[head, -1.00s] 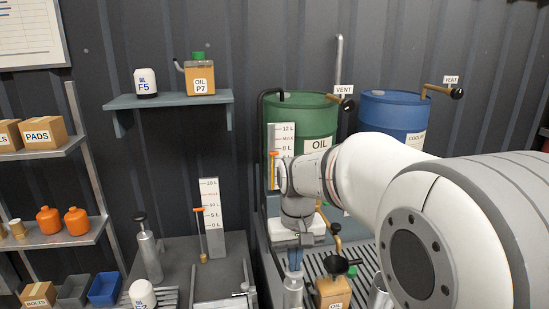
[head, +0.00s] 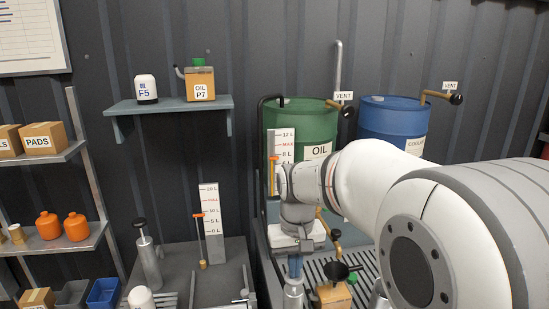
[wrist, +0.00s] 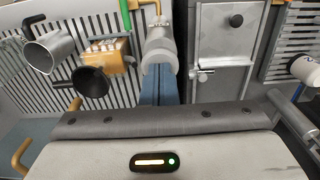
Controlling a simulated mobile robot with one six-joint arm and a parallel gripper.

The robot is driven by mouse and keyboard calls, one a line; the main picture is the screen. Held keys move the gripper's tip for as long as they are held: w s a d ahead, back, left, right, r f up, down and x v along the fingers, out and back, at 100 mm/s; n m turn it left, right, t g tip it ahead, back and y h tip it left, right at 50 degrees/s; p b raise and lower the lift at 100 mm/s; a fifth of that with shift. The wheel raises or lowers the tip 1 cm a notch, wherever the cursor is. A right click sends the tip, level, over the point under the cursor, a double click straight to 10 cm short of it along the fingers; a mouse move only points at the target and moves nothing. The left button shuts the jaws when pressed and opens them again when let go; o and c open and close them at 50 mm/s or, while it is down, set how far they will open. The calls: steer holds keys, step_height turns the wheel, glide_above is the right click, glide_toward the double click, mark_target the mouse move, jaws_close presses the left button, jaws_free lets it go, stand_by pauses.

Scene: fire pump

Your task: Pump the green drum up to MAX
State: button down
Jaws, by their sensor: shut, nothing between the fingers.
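The green drum (head: 300,120) labelled OIL stands at the back behind my arm. Its white level board (head: 283,146) reads 8 L, a red MAX and 12 L; an orange marker (head: 274,157) sits close to the 8 L mark, below MAX. My gripper's blue fingers (head: 294,266) are shut and empty, pointing down directly over a grey metal pump cylinder (head: 293,294) in front of the drum. The wrist view shows the fingers (wrist: 158,88) lined up with this cylinder (wrist: 159,50). Whether they touch its top, I cannot tell; its plunger is hidden.
A tan can with a black funnel (head: 334,290) stands close right of the pump on the slatted tray. A blue drum (head: 395,120) with a vent pipe is at the right. A second pump (head: 148,260) and another level board (head: 211,210) stand on the left bench.

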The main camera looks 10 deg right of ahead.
steer(key=shift+r+p, duration=1.65)
steer(key=shift+r, duration=0.75)
steer(key=shift+f, duration=0.15)
steer(key=shift+f+b, duration=2.45)
steer(key=shift+f, duration=0.8)
steer(key=shift+r, duration=0.15)
steer(key=shift+r+p, duration=2.65)
steer(key=shift+r, duration=0.6)
steer(key=shift+f, duration=0.2)
